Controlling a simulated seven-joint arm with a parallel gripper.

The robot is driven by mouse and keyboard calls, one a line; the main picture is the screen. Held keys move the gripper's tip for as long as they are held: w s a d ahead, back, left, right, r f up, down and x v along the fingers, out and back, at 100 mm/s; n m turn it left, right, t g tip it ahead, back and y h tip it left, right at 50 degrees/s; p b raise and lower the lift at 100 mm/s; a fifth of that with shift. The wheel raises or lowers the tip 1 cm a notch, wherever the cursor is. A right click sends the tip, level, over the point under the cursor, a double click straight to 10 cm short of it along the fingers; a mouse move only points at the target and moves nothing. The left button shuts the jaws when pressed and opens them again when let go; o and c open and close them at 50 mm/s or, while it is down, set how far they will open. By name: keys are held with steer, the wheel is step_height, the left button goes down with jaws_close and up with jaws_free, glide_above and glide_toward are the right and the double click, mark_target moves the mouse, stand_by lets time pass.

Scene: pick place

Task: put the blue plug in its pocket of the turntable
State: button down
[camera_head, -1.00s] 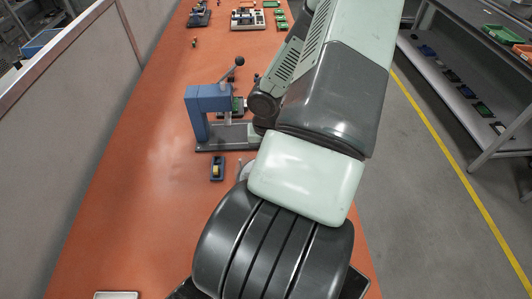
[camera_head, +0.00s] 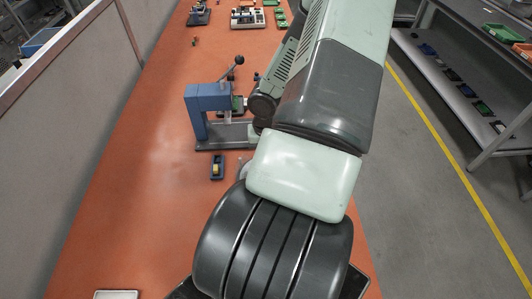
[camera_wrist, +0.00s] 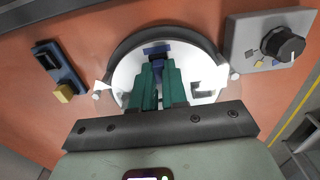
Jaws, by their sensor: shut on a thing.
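In the wrist view my gripper (camera_wrist: 158,88) has green fingers, shut on the blue plug (camera_wrist: 157,48), which shows just beyond the fingertips. They are over the turntable (camera_wrist: 124,76), a pale disc with a dark rim behind it. A dark-edged notch shows on the disc to the right of the fingers; I cannot tell whether it is the plug's pocket. Whether the plug touches the disc is also unclear. In the head view my arm hides the gripper, the plug and most of the turntable, leaving a pale sliver of it (camera_head: 242,170).
A grey box with a black knob (camera_wrist: 284,46) stands right of the turntable. A blue switch block with a yellow part (camera_wrist: 58,70) is at its left. A blue lever press (camera_head: 207,101) stands farther up the orange bench.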

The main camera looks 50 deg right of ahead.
steer(key=c, duration=1.1)
jaws_free()
steer(key=c, duration=0.3)
steer(key=shift+c, duration=0.2)
steer(key=shift+r, duration=3.45)
